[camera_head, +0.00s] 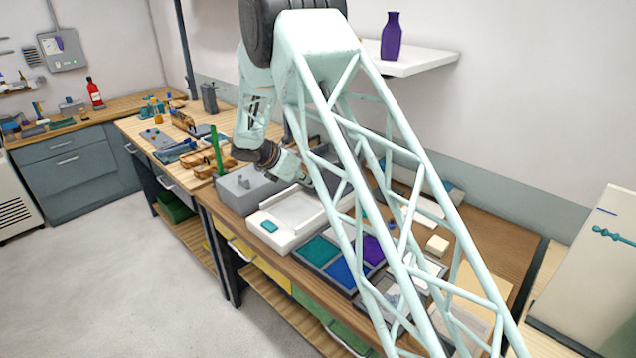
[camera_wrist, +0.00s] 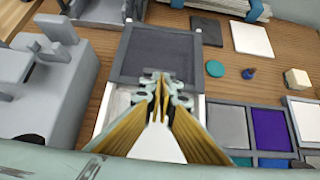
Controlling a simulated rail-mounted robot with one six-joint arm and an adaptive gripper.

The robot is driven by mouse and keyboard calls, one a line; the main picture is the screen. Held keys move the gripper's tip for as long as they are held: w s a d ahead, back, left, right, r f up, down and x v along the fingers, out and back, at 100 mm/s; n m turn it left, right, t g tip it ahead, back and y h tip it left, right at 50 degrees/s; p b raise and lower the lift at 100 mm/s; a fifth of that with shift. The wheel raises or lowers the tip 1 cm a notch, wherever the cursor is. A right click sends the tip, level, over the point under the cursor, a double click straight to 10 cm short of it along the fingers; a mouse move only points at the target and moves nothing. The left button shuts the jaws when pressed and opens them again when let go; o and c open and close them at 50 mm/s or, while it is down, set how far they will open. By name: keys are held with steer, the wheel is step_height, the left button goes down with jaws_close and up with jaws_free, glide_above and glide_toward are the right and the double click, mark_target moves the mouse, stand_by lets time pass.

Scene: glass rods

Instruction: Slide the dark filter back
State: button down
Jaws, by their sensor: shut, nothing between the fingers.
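The dark filter (camera_wrist: 157,50) is a flat dark grey panel in a grey frame, seen in the wrist view over the far part of a white light box. The white light box (camera_head: 280,238) stands on the bench in the head view, with a teal patch at its front corner. My gripper (camera_wrist: 160,77) is shut and empty, its fingertips over the near edge of the dark panel. I cannot tell whether they touch it. In the head view, my gripper (camera_head: 307,183) is above the box's far part, and my arm hides most of the filter there.
A grey apparatus (camera_head: 245,190) stands close on the left of the light box. A tray of coloured glass (camera_head: 318,249) lies on the right. Behind it are a dark tile (camera_wrist: 206,31), a white tile (camera_wrist: 251,39), a teal disc (camera_wrist: 215,68) and a cream block (camera_wrist: 297,79).

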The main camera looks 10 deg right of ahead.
steer(key=shift+w+d, duration=0.1)
stand_by(0.3)
steer(key=shift+s+a, duration=0.45)
steer(key=shift+a, duration=0.05)
steer(key=shift+s+a+r, duration=0.1)
steer(key=shift+s+a, duration=0.85)
steer(key=shift+a, duration=0.3)
steer(key=v, duration=0.9)
steer(key=shift+r+p, duration=0.3)
steer(key=shift+p, duration=0.1)
steer(key=shift+s+a, duration=0.15)
steer(key=shift+r, duration=0.1)
